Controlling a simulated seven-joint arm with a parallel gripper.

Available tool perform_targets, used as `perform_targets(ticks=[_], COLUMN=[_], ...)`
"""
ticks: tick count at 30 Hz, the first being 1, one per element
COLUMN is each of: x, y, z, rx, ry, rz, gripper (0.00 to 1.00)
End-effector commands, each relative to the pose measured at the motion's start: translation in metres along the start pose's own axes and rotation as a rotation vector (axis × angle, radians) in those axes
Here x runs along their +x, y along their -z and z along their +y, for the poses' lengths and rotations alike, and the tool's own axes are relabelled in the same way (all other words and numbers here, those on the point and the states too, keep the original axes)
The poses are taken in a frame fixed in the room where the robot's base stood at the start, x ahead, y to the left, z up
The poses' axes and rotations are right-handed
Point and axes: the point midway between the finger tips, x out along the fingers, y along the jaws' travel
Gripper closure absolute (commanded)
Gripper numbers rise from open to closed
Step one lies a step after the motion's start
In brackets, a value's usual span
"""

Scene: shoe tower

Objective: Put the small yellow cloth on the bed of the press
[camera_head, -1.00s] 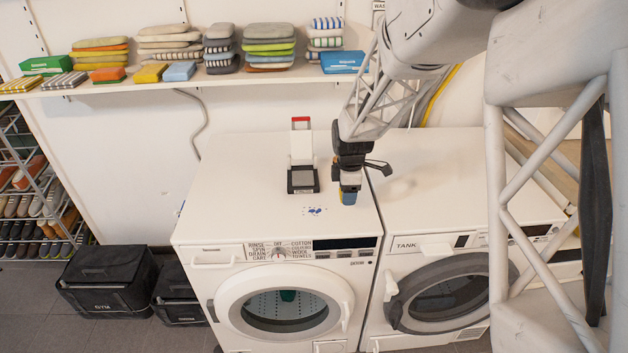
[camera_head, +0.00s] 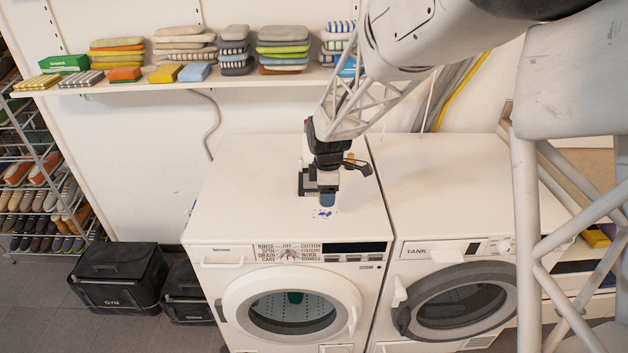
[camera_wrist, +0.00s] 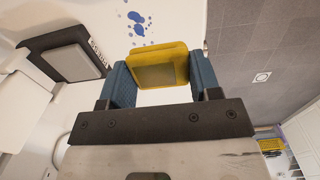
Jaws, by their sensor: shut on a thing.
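My gripper (camera_head: 327,198) hangs over the white washing machine top, just to the right of the press and partly in front of it. In the wrist view its blue fingers (camera_wrist: 158,82) are shut on the small yellow cloth (camera_wrist: 160,70), which shows as a folded yellow pad. The press (camera_head: 304,186) stands on the left washer's top, mostly hidden by my wrist in the head view. In the wrist view its dark bed with a grey pad (camera_wrist: 68,50) lies left of the cloth, bare and apart from it. The cloth is not clearly seen in the head view.
Blue marks (camera_head: 325,213) lie on the left washer top (camera_head: 250,200) near my gripper. A second washer (camera_head: 440,190) with a clear top stands to the right. A wall shelf (camera_head: 110,88) behind holds several folded cloth stacks. Black bins (camera_head: 115,275) stand on the floor at left.

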Motion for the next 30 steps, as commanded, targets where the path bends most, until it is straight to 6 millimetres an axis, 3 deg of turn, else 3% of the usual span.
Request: perform_targets(ticks=[11,30], x=[0.002,0.011], y=[0.004,0.020], z=[0.019,0.105], rx=[0.000,0.000], ry=[0.000,0.000], rz=[0.000,0.000], gripper=[0.65,0.65])
